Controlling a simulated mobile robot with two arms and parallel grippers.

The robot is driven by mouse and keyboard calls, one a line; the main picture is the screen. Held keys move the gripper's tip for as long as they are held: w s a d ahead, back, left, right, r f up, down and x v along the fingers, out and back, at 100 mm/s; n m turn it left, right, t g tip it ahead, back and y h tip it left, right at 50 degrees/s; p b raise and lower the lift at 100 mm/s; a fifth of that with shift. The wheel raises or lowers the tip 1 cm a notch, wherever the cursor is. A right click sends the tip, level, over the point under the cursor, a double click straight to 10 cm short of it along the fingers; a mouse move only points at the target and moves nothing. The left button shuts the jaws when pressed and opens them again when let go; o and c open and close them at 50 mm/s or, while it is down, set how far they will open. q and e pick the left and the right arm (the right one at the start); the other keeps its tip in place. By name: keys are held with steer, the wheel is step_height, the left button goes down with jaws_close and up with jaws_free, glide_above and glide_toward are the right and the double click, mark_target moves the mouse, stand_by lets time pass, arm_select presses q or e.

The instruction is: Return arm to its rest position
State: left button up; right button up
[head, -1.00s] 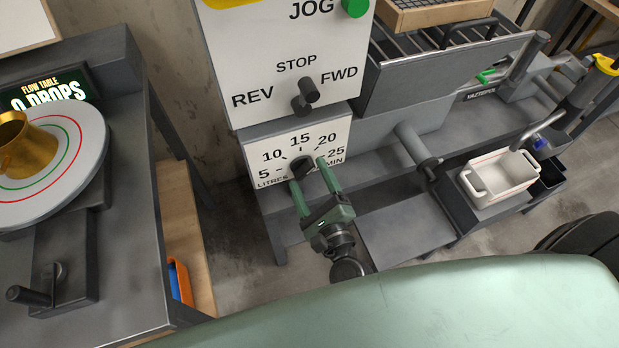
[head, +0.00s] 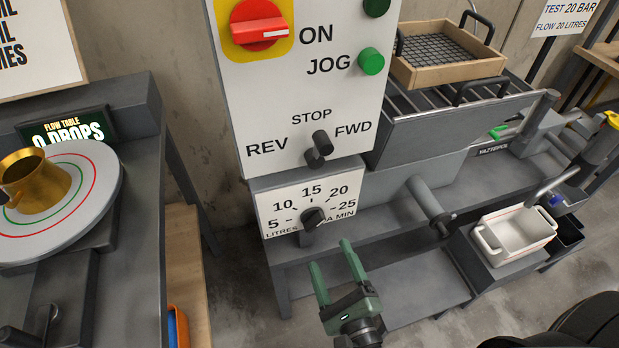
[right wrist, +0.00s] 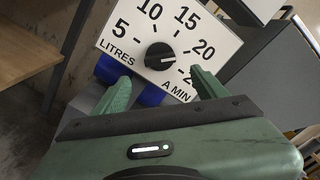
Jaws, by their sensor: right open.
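My right gripper (head: 332,275) is open and empty, below and in front of the flow dial panel in the head view. Its green fingers also show in the right wrist view (right wrist: 160,88), spread apart below the dial. The black dial knob (head: 313,217) sits on the white panel marked 5 to 25 litres a min. It also shows in the right wrist view (right wrist: 160,56), clear of the fingers, its white mark pointing right toward the 20 to 25 side. My left gripper is not in view.
Above the dial are the REV/STOP/FWD switch (head: 320,146), a green JOG button (head: 371,61) and a red switch (head: 260,25). The flow table (head: 100,214) with a brass cup (head: 40,185) stands left. A white tub (head: 515,240) stands right.

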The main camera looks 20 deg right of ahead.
steer(key=s+d+f+n+g+y+p, duration=0.1)
steer(key=s+f+n+g, duration=0.25)
steer(key=f+n, duration=0.8)
steer(key=s+f+n+g+y+p, duration=0.1)
steer(key=s+f+n+g, duration=0.35)
steer(key=f, duration=1.25)
steer(key=s+d+f+n+g+h+p, duration=0.1)
steer(key=s+d+f+n+g, duration=0.3)
steer(key=s, duration=0.6)
steer(key=s+d+f+n+g+h+p, duration=0.1)
steer(key=s+d+f+n+g, duration=0.3)
steer(key=s+f+n, duration=0.5)
step_height(320, 180, down, 2)
steer(key=shift+s+d+g+h, duration=0.35)
steer(key=shift+s+g, duration=0.15)
steer(key=shift+s, duration=0.45)
